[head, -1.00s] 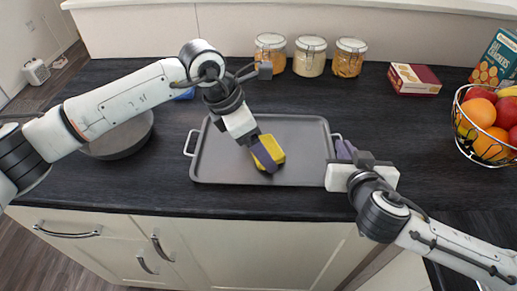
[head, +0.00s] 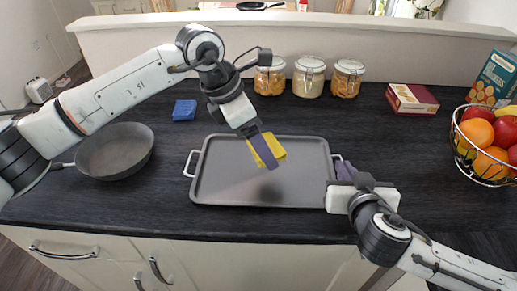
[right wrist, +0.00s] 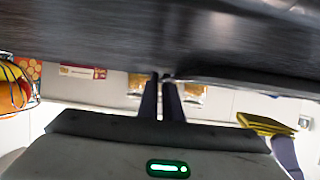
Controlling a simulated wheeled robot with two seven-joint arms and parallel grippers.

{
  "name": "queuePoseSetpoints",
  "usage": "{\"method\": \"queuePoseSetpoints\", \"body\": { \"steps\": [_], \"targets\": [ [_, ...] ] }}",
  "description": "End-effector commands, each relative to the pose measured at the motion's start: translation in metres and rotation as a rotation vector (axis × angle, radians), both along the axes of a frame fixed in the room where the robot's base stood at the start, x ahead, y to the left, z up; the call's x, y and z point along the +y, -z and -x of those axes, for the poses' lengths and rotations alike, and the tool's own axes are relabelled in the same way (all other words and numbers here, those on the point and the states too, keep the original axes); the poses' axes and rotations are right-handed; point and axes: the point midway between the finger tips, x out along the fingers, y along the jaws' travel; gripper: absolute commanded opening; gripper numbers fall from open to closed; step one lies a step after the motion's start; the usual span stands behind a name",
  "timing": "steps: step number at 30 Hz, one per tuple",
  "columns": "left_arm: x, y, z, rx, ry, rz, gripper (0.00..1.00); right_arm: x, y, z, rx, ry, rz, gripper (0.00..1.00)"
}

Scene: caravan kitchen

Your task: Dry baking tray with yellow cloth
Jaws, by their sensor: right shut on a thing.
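The grey baking tray (head: 225,185) lies flat on the dark worktop, with a light handle at each end. My right gripper (head: 341,168) is shut on its right handle; in the right wrist view its fingers (right wrist: 161,80) meet at the tray's edge (right wrist: 235,83). My left gripper (head: 266,152) is shut on the folded yellow cloth (head: 277,146) over the middle of the tray. The cloth also shows in the right wrist view (right wrist: 262,123), apart from the tray with a gap between. The left fingers hide part of the cloth.
A dark pan (head: 115,150) and a blue folded cloth or sponge (head: 184,110) are left of the tray. Several glass jars (head: 309,77) stand behind it. A red box (head: 412,98), a cracker box (head: 495,80) and a fruit basket (head: 484,150) are at the right.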

Motion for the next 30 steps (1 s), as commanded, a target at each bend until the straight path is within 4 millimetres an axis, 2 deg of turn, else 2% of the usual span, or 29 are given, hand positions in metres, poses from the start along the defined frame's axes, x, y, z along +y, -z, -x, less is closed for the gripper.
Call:
{"method": "queuePoseSetpoints", "body": {
  "steps": [3, 14, 30],
  "targets": [
    [0.000, -0.008, 0.000, -0.002, 0.001, 0.000, 0.53, 0.000, -0.001, 0.000, -0.002, 0.001, 0.000, 0.00],
    [0.000, -0.011, 0.000, -0.002, 0.000, 0.001, 0.53, 0.000, -0.001, 0.000, -0.002, 0.001, 0.000, 0.00],
    [0.000, -0.061, 0.000, -0.002, 0.000, 0.001, 0.53, 0.000, -0.001, 0.000, -0.001, 0.000, 0.000, 0.00]
  ]
}}
